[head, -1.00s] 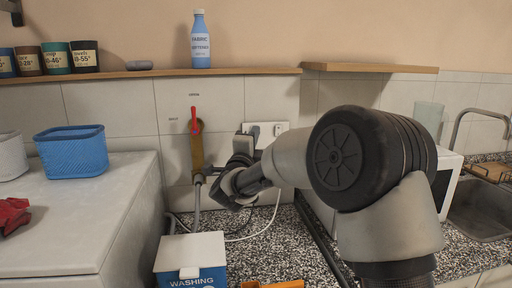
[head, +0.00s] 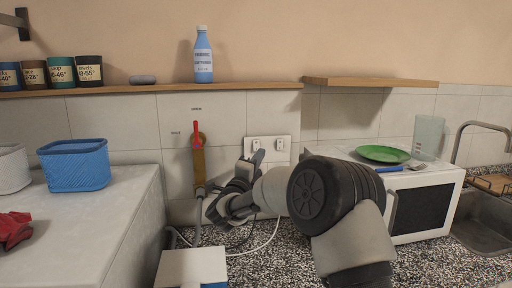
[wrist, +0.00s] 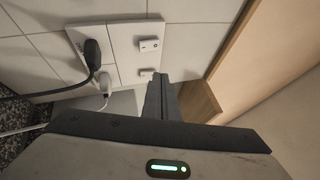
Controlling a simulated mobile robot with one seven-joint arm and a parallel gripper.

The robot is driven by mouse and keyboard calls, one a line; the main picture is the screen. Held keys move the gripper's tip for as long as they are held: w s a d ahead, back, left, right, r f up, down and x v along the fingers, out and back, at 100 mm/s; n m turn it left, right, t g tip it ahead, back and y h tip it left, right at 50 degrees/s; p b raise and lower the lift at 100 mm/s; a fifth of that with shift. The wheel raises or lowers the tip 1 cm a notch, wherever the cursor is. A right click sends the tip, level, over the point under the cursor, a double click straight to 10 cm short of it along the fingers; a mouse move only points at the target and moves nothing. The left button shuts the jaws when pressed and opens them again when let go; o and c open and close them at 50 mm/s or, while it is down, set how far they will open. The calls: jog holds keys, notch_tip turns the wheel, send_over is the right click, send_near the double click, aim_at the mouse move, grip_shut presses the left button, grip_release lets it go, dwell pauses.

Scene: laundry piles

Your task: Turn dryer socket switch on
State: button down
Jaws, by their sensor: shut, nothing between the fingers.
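A white socket panel (head: 268,158) is on the tiled wall above the counter, with two small switches side by side near its top edge. In the wrist view the panel (wrist: 122,31) shows a black plug (wrist: 92,55) and a white plug (wrist: 105,84) in it, and two switches, one (wrist: 149,44) clear and one (wrist: 146,74) close beside my fingertips. I cannot tell which switch is the dryer's. My gripper (head: 258,160) is shut and empty in front of the panel's lower left; its fingers (wrist: 162,78) also show in the wrist view. Contact with the panel cannot be told.
A brown-and-red valve handle (head: 198,150) is on the wall left of my gripper. A washing box (head: 193,266) stands below. A microwave (head: 425,205) with a green plate (head: 383,153) is at right. A wooden shelf (head: 150,88) runs above.

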aim_at(256, 146)
jog(key=shift+w+a+f, duration=0.1)
jog(key=shift+w+a, duration=0.05)
jog(key=shift+w, duration=0.65)
jog(key=shift+w+a+f, duration=0.1)
jog(key=shift+w+a, duration=0.1)
jog(key=shift+w, duration=0.65)
jog(key=shift+w+a+f, duration=0.1)
jog(key=shift+w+a, duration=0.05)
jog(key=shift+w, duration=0.65)
jog(key=shift+b, duration=0.3)
jog(key=shift+w+b, duration=0.35)
jog(key=shift+w, duration=0.05)
jog(key=shift+w+a+f, duration=0.1)
jog(key=shift+w+a, duration=0.05)
jog(key=shift+w, duration=0.15)
dwell(0.3)
jog(key=shift+s+b, duration=0.15)
jog(key=shift+b, duration=0.25)
